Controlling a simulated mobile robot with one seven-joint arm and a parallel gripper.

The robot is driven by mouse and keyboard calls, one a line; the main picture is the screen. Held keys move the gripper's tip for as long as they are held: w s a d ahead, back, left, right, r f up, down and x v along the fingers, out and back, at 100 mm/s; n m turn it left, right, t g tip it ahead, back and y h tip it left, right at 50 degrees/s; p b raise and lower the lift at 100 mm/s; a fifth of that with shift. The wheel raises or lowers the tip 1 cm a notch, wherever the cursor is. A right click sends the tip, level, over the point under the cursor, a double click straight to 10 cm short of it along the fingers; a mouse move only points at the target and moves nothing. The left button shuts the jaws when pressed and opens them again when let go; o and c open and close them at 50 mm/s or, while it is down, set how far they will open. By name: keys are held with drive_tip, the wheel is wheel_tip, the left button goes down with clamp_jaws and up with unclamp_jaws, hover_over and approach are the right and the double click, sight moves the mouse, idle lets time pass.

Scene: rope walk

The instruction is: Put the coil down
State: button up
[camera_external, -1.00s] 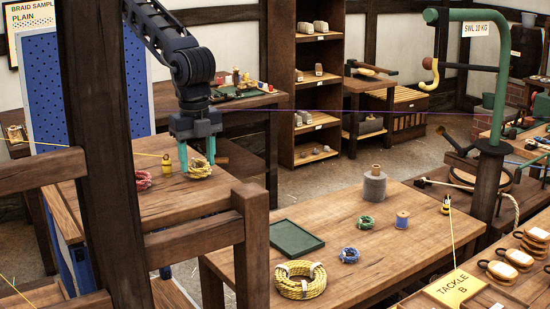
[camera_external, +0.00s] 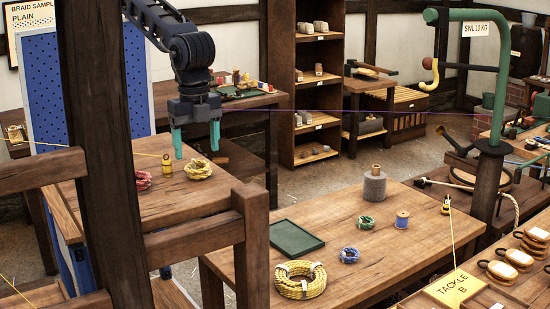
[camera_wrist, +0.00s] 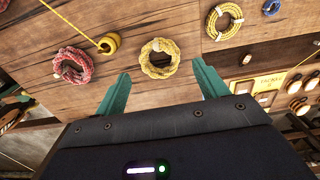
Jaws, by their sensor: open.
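A yellow rope coil (camera_external: 198,177) lies flat on the wooden table (camera_external: 180,205) at the left. It also shows whole in the wrist view (camera_wrist: 160,74), resting on the boards. My gripper (camera_external: 197,153) is open and empty just above the coil, with its fingers apart and pointing down. In the wrist view the teal fingertips (camera_wrist: 160,70) stand wide on either side of the coil, with no rope held between them.
A red coil (camera_external: 142,183) and a small yellow weight (camera_external: 167,166) with a taut cord are left of the coil. A timber post (camera_external: 97,150) and rails stand in front. The nearer bench (camera_external: 330,215) holds a large yellow coil (camera_external: 300,291) and a green tray (camera_external: 297,238).

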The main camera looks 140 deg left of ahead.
sight(198, 163)
wheel_tip(198, 163, up, 8)
drive_tip(key=s+d+r+t, duration=0.1)
drive_tip(key=s+d+r, duration=0.15)
drive_tip(key=s, duration=0.65)
drive_tip(key=s+d+f+t, duration=0.1)
drive_tip(key=s+f, duration=0.4)
drive_tip(key=s, duration=0.7)
drive_tip(key=s+d+f+t, duration=0.2)
drive_tip(key=s+d+f, duration=0.2)
drive_tip(key=s, duration=0.9)
drive_tip(key=shift+d+f+t, duration=0.3)
drive_tip(key=shift+d+f, duration=0.05)
drive_tip(key=shift+f, duration=0.3)
drive_tip(key=shift+o, duration=0.6)
